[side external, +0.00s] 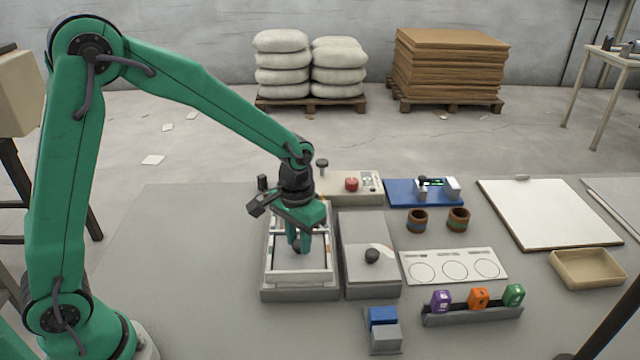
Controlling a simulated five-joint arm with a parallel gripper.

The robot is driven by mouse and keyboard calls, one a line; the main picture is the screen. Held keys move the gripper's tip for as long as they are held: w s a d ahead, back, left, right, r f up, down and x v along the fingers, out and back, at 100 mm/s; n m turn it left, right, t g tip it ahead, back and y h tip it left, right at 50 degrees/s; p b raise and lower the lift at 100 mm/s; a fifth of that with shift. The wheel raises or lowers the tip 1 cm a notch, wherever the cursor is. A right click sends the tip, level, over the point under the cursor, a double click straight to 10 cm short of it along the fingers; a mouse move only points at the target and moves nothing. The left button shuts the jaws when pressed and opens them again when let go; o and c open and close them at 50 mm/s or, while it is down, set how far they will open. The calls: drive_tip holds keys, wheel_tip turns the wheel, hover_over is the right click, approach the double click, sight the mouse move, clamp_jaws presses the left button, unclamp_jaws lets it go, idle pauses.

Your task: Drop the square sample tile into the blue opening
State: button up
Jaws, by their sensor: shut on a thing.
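My gripper (299,246) points down over the left grey box with a pale frame (300,283). It is shut on a small dark knob-like thing (297,248), mostly hidden between the fingers. I cannot make out a square sample tile, and I cannot tell whether the held thing is joined to the box. No opening is clearly blue. Blue shows on a small block (383,317) beside a grey block at the front, on a flat blue base (400,191) at the back, and as a band on the left brown cup (417,220).
A grey box with a black knob (371,256) stands close to the right. A green-banded cup (458,219), a card with circles (455,267), a rack of coloured pieces (472,314) and a tan tray (588,269) lie further right. The table's left side is clear.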

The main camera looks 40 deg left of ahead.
sight(298, 243)
drive_tip(key=shift+f, duration=0.65)
drive_tip(key=o, duration=1.1)
drive_tip(key=shift+r, duration=0.1)
drive_tip(key=shift+r, duration=3.75)
drive_tip(key=shift+r, duration=0.1)
